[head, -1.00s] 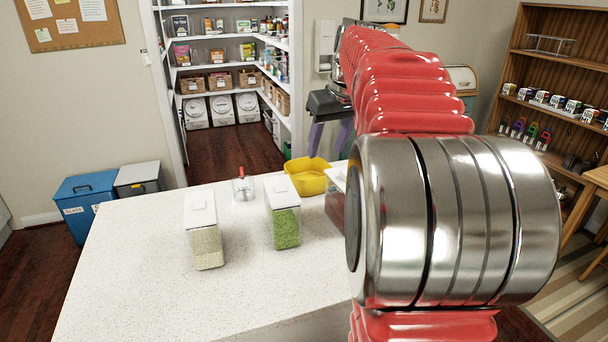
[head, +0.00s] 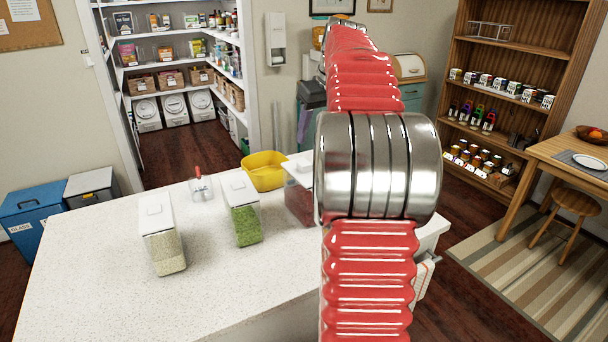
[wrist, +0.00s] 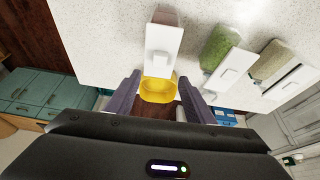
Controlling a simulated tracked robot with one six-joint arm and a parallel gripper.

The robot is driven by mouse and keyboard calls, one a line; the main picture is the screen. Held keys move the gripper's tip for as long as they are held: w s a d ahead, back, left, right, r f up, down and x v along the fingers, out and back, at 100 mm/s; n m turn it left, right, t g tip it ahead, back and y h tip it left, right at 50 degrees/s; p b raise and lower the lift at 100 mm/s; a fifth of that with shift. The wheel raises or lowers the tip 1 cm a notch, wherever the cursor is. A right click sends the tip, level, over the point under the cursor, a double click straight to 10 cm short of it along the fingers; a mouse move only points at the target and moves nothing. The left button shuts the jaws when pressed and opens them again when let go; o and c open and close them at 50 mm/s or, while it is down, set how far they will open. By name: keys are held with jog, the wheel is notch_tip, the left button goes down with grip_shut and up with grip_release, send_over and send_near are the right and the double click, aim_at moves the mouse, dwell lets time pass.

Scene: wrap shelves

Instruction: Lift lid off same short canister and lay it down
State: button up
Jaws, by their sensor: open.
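Three clear canisters with white lids stand on the white counter (head: 110,290): a pale-grain one (head: 162,240), a green one (head: 243,212) and a dark red one (head: 299,198), partly hidden by my arm. I cannot tell which is the short one. In the wrist view the red one's lid (wrist: 163,38) is ahead of my fingers; the green one's lid (wrist: 229,72) and the grain one's lid (wrist: 290,82) are to the right. My gripper (wrist: 159,79) is open and empty, its purple fingers apart from every canister. In the head view it is mostly behind my arm.
A yellow bowl (head: 264,172) and a small clear container with a red top (head: 200,187) stand behind the canisters. The counter's front left is clear. Blue and grey bins (head: 42,212) stand left, and a wooden shelf (head: 510,80) and table (head: 575,150) right.

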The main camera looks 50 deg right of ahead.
send_over(305, 163)
jog(key=s, duration=0.2)
jog(key=f, duration=0.6)
jog(key=shift+s+a+f, duration=0.1)
jog(key=shift+a+f, duration=0.1)
jog(key=shift+a, duration=0.2)
jog(key=shift+x, duration=2.65)
jog(key=shift+s, duration=0.1)
jog(key=c, duration=1.2)
jog(key=shift+o, duration=0.2)
jog(key=shift+r, duration=0.1)
notch_tip(305, 163, up, 10)
